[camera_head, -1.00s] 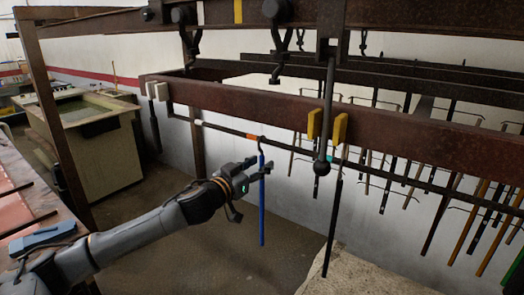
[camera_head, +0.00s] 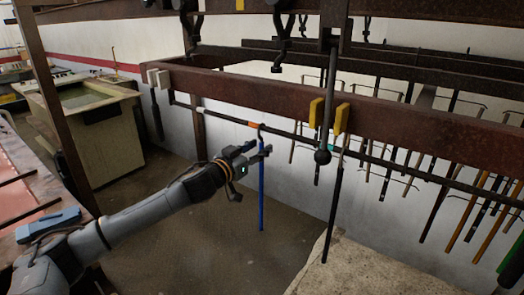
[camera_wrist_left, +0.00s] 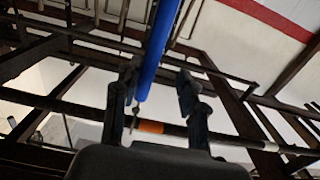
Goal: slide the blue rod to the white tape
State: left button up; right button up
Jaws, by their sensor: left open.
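The blue rod (camera_head: 261,200) hangs upright by a hook from the thin dark rail, at the orange tape (camera_head: 256,125). The white tape (camera_head: 201,110) is on the same rail, further left. My left gripper (camera_head: 260,152) is open at the upper part of the rod, just below the rail. In the left wrist view the blue rod (camera_wrist_left: 158,50) passes between the two open fingers (camera_wrist_left: 156,90). The orange tape (camera_wrist_left: 150,127) and white tape (camera_wrist_left: 252,143) also show there. Whether a finger touches the rod cannot be told. My right gripper is not in view.
A rusty beam (camera_head: 250,97) runs above the rail, with yellow blocks (camera_head: 341,119) to the right. A black rod (camera_head: 333,205) hangs right of the blue rod, and several more rods hang further right. The rail between orange and white tape looks clear.

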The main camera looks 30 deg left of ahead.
pick_arm(q)
jog(key=a+p, duration=0.1)
jog(key=a, duration=0.7)
jog(key=shift+w+p, duration=0.3)
dwell(0.4)
